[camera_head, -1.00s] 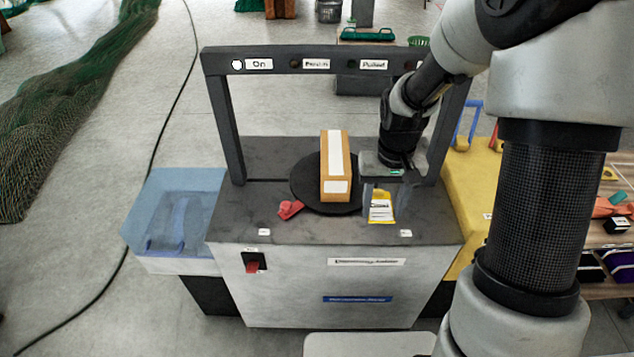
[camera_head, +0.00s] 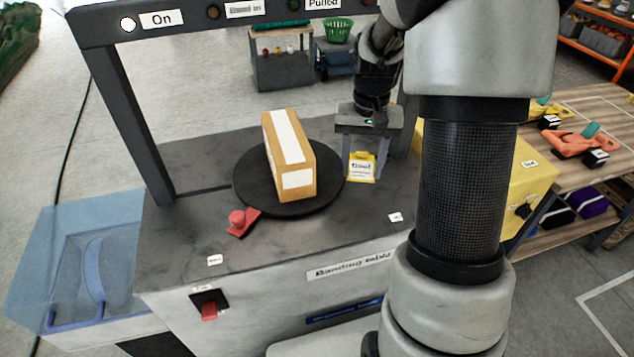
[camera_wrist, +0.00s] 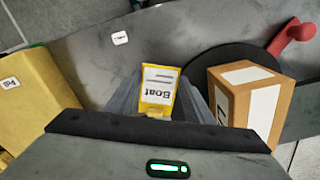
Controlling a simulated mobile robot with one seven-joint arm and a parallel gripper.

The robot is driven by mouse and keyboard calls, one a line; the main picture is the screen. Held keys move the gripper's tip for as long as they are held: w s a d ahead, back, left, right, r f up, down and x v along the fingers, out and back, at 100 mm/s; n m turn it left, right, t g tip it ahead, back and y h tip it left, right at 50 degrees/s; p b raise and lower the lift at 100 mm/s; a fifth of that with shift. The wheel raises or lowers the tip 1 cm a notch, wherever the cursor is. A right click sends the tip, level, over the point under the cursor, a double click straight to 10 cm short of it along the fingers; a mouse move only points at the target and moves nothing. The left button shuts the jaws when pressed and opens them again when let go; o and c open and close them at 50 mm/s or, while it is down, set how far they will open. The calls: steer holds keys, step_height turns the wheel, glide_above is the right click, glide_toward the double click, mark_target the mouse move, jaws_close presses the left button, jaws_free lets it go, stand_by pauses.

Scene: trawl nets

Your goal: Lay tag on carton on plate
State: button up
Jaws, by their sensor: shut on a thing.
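My gripper (camera_head: 362,160) is shut on a yellow tag (camera_head: 361,168) with a white label, held upright at the right of the carton. In the wrist view the tag (camera_wrist: 157,90) sits between the fingers, and its label reads "Boat" upside down. The brown carton (camera_head: 309,160) has a white strip along its top and a white label on its near end. It stands on the round black plate (camera_head: 250,180) on the banding table. In the wrist view the carton (camera_wrist: 224,98) is just right of the fingers, apart from the tag. I cannot tell whether the tag touches the tabletop.
A dark frame (camera_head: 130,120) arches over the table, with an "On" lamp lit. A red handle piece (camera_head: 242,222) lies at the plate's front left. The tabletop's front is mostly clear.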

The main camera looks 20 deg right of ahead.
mark_target(358, 201)
step_height(358, 201, down, 8)
steer(key=shift+s+f+b, duration=0.15)
steer(key=shift+b, duration=0.65)
steer(key=shift+f, duration=0.1)
steer(key=o, duration=0.7)
steer(key=shift+o, duration=0.2)
